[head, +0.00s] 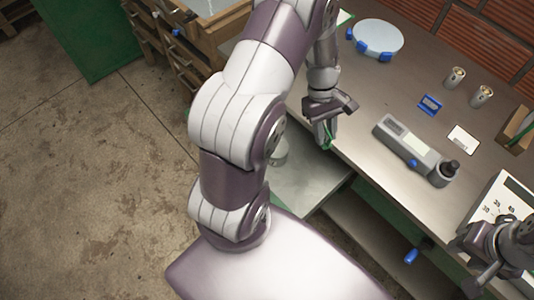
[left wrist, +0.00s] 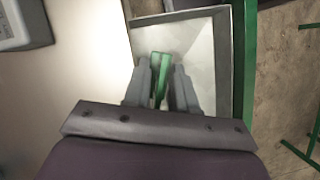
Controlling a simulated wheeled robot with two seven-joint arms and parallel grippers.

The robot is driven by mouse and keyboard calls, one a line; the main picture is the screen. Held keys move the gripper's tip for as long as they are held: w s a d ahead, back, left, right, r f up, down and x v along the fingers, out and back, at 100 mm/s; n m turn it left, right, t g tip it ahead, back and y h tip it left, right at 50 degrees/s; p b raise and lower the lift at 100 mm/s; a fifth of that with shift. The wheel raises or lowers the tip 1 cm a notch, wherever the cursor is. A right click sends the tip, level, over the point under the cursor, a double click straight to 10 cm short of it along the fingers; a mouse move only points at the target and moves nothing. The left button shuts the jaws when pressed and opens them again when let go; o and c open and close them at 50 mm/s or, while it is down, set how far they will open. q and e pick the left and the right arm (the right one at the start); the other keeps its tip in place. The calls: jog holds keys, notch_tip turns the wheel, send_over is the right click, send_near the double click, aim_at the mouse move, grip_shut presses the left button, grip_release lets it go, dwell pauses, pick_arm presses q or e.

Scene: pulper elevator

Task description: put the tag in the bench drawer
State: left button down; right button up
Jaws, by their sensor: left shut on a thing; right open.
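The green tag (head: 328,138) is between the fingers of my left gripper (head: 328,128), which is shut on it beside the bench's front edge. In the left wrist view, the tag (left wrist: 158,76) stands up between the two fingers of the left gripper (left wrist: 162,72). The bench drawer (head: 312,184) is pulled out below the bench top; its pale floor and grey rim (left wrist: 226,62) lie beyond the tag in the wrist view. The tag appears above the drawer. My arm hides part of the drawer in the head view. My right gripper (head: 490,258) is open at the lower right.
The bench top (head: 365,115) holds a grey device (head: 412,148), a round blue-footed scale (head: 376,38), a blue clip-like item (head: 430,104), a white card (head: 463,138) and two small metal cylinders (head: 455,77). A wooden drawer cabinet stands at upper left. The floor at left is clear.

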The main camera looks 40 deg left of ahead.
pick_arm(q)
jog(key=s+f+n+b, duration=0.1)
jog(key=f+b, duration=0.2)
jog(key=f, duration=0.3)
jog(key=s+f+n+t+b, duration=0.1)
jog(key=f+b, duration=0.2)
jog(key=f, duration=0.3)
jog(key=s+f+n+b, duration=0.1)
jog(key=s+f+b, duration=0.1)
jog(key=f, duration=0.5)
jog(key=shift+d+n+b, duration=0.2)
jog(key=shift+n+b, duration=0.2)
pick_arm(e)
notch_tip(320, 180, down, 12)
jog(key=shift+d+r, duration=0.2)
pick_arm(q)
jog(key=shift+s+f, duration=0.1)
jog(key=shift+f, duration=0.05)
pick_arm(e)
jog(key=shift+s+f, duration=0.1)
pick_arm(q)
jog(key=c, duration=1.3)
grip_release()
jog(key=shift+f+t, duration=0.1)
jog(key=shift+t, duration=0.2)
jog(key=shift+c, duration=0.2)
jog(key=o, duration=0.4)
jog(key=shift+o, duration=0.2)
